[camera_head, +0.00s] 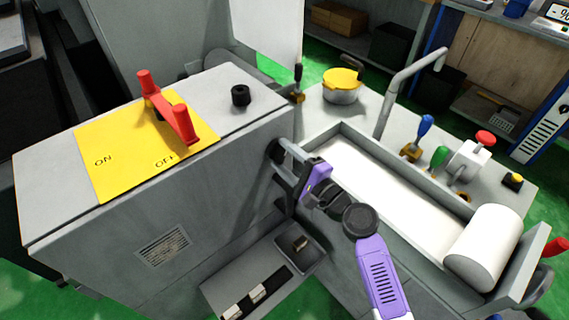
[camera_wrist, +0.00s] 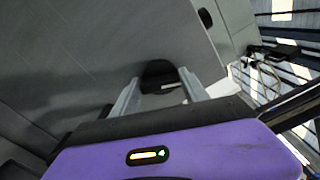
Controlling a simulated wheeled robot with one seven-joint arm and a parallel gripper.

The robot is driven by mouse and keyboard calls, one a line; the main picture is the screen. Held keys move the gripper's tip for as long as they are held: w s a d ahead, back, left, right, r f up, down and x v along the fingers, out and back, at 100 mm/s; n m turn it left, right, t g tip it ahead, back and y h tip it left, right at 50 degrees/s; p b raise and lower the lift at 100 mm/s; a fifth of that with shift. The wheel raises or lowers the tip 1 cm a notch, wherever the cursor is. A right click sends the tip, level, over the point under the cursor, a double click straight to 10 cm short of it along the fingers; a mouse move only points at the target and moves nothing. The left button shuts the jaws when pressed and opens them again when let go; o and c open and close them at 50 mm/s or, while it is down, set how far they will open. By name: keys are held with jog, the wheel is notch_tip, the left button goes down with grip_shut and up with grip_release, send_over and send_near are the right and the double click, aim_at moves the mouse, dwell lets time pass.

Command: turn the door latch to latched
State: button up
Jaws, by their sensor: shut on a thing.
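The door latch appears to be a dark knob-like part (camera_head: 274,151) on the right-hand side of the grey machine housing in the head view. In the wrist view the dark latch (camera_wrist: 158,72) sits between the tips of my two grey fingers. My gripper (camera_head: 284,148), with a purple body, reaches to it from the lower right and is shut on it. It also shows in the wrist view (camera_wrist: 158,84). The fingers and gripper body hide part of the latch, and I cannot tell its exact turn angle.
A yellow plate (camera_head: 125,150) with a red-ended ON/OFF lever (camera_head: 170,112) is on top of the housing. A black knob (camera_head: 240,95) stands beside it. A long trough (camera_head: 390,190), a bent pipe (camera_head: 405,85) and a white roller (camera_head: 483,247) are to the right. A small tray (camera_head: 318,262) lies below my gripper.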

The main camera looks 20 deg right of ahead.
jog(key=shift+f+n+b, duration=0.15)
jog(key=shift+n+b, duration=1.6)
jog(key=shift+n, duration=0.45)
jog(key=o, duration=1.4)
jog(key=shift+c, duration=0.2)
jog(key=b+v, duration=0.1)
jog(key=v, duration=0.6)
jog(key=shift+s, duration=0.35)
jog(key=shift+d, duration=0.1)
